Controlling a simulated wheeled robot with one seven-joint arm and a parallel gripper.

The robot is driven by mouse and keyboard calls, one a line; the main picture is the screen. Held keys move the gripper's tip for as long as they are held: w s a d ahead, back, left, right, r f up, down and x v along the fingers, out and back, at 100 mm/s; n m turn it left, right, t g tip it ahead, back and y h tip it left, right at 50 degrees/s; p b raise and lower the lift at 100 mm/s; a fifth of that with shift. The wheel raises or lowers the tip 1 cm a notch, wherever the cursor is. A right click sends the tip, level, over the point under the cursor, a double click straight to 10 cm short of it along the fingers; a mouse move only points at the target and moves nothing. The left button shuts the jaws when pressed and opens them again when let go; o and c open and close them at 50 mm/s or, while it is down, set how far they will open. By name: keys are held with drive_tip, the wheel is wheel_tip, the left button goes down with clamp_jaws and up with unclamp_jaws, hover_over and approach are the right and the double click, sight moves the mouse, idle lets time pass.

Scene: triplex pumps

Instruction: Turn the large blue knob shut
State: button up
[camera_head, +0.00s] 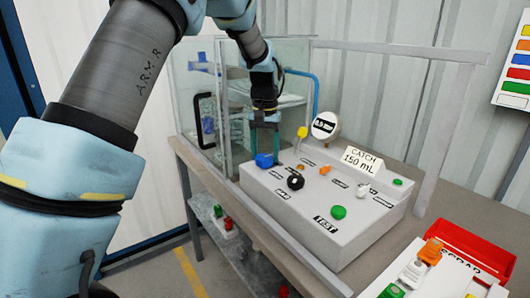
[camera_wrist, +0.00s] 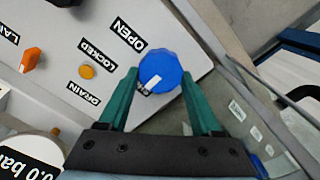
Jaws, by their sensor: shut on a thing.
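The large blue knob (camera_wrist: 163,63) is on the grey panel's corner and carries a white pointer mark, which slants toward the lower left in the wrist view. An OPEN label (camera_wrist: 127,35) lies to its upper left, and a small label beside the mark is mostly hidden. My gripper (camera_wrist: 159,76) has its two green fingers on either side of the knob, shut on it. In the head view the blue knob (camera_head: 264,160) sits at the panel's left end, with my gripper (camera_head: 265,148) coming down on it from above.
The panel box (camera_head: 340,240) also holds a black knob (camera_head: 295,182), a green button (camera_head: 338,212), orange parts and a round gauge (camera_head: 325,125). A clear-walled enclosure (camera_head: 215,90) stands behind. A red box (camera_head: 470,252) and padlocks are at the lower right.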

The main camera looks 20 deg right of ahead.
sight(265, 156)
idle(0.3)
drive_tip(key=o, duration=1.4)
drive_tip(key=shift+r, duration=0.1)
wheel_tip(265, 156, up, 11)
drive_tip(key=shift+f+b, duration=0.15)
drive_tip(key=shift+b, duration=0.85)
drive_tip(key=shift+s, duration=0.1)
